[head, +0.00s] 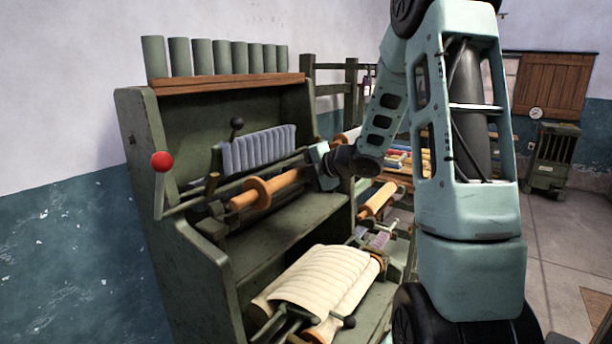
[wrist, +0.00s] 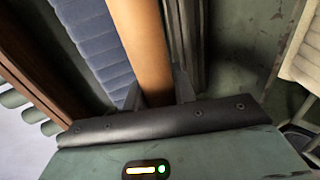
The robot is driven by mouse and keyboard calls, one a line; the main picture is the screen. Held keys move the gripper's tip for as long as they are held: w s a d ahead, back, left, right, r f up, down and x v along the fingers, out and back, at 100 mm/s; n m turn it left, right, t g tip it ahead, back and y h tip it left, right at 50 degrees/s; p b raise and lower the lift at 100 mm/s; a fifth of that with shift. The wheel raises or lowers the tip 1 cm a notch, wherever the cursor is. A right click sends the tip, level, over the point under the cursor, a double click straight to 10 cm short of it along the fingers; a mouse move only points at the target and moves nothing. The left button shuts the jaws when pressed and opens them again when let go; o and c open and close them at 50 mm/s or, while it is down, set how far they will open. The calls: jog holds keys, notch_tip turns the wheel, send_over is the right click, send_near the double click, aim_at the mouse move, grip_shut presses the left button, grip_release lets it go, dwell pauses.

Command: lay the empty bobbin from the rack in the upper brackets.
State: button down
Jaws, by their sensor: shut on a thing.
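The bare wooden bobbin (head: 240,201) with a round flange is in the upper bay of the green machine, in front of the blue-grey cloth roll. My gripper (head: 312,172) is shut on it toward its right end. In the wrist view the bobbin (wrist: 145,45) runs between the two fingers (wrist: 158,95). A dark upper bracket (head: 211,187) shows near the bobbin's left end. I cannot tell whether the bobbin rests in it. The right-hand bracket is hidden behind my gripper and arm.
A lever with a red knob (head: 162,162) sticks out at the left. A cream cloth roll (head: 318,280) fills the lower bay. Another wooden bobbin (head: 378,200) lies at the right. Several green tubes (head: 208,57) stand on the top shelf. The blue-grey cloth (wrist: 92,42) is close beside the bobbin.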

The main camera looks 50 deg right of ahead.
jog(key=w+a+b, duration=0.1)
jog(key=w, duration=0.6)
jog(key=shift+w+f, duration=0.25)
jog(key=shift+f, duration=0.15)
jog(key=shift+s+r, duration=0.1)
jog(key=shift+s, duration=0.15)
dwell(0.5)
jog(key=shift+b, duration=0.3)
jog(key=shift+f+b, duration=1.15)
jog(key=shift+f, duration=0.2)
jog(key=shift+f+b, duration=0.65)
jog(key=shift+b, duration=0.15)
dwell(0.5)
jog(key=c, duration=1.1)
grip_release()
jog(key=shift+o, duration=0.2)
